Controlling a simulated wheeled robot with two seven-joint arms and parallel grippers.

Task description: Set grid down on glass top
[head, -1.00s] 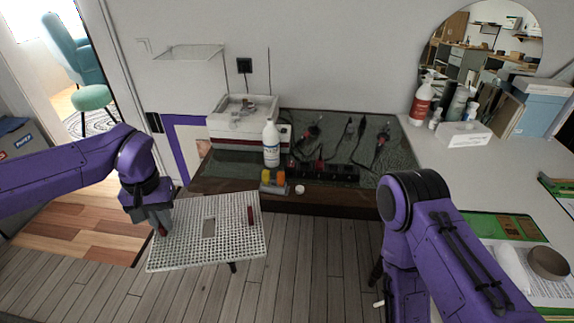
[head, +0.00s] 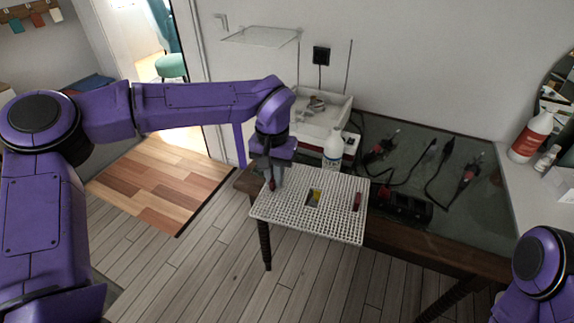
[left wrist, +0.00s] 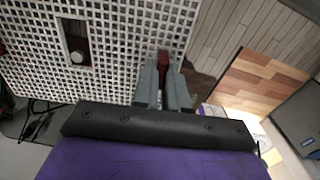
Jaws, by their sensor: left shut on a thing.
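The grid (head: 335,217), a white perforated panel with a rectangular hole and small dark red handles, hangs roughly level in front of the glass top's left part. The glass top (head: 468,215) is a dark greenish sheet on a wooden table along the wall. My left gripper (head: 272,184) is shut on the red handle at the grid's left end. In the left wrist view, the fingers (left wrist: 163,85) pinch that handle, and the grid (left wrist: 125,40) extends to the upper left. The grid hides the table's front left part. My right gripper is out of view.
A white bottle (head: 333,150) stands on the table just behind the grid, near a white box (head: 318,118). Black cables and red-tipped tools (head: 383,146) lie on the glass, with a black power strip (head: 405,207) near its front.

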